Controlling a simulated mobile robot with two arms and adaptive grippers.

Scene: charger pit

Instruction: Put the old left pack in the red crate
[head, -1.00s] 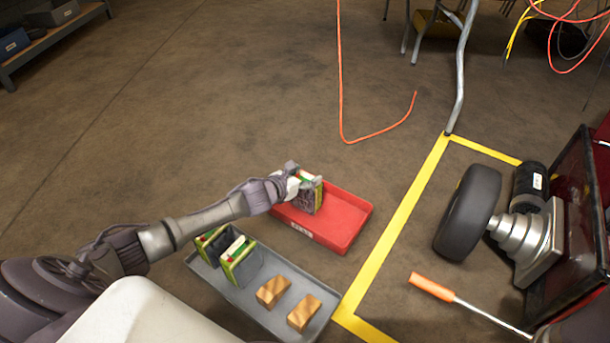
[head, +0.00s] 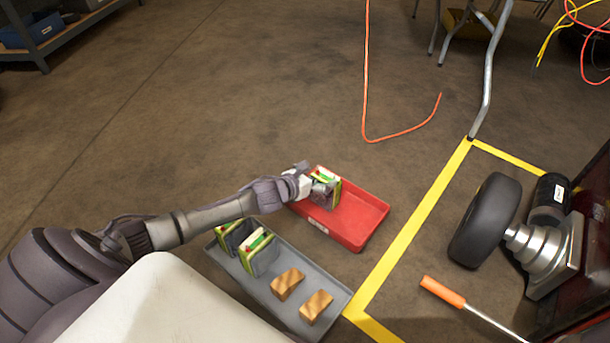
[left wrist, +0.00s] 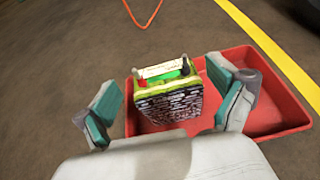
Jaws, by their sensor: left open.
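The red crate (head: 358,222) sits on the floor and also shows in the left wrist view (left wrist: 270,112). A battery pack (head: 328,187) with a green-yellow top stands upright in the crate's left part; in the left wrist view the pack (left wrist: 168,105) shows a worn, dark patterned face and a red and a dark terminal. My left gripper (head: 306,183) is at the pack, and in the left wrist view my left gripper (left wrist: 168,108) is open, its fingers apart on both sides of the pack with gaps. My right gripper is not in view.
A grey tray (head: 312,275) in front of the crate holds two more packs (head: 258,252) and two wooden blocks (head: 287,284). Yellow floor tape (head: 415,222) runs right of the crate. A wheel (head: 485,220) and an orange-handled tool (head: 443,291) lie beyond it.

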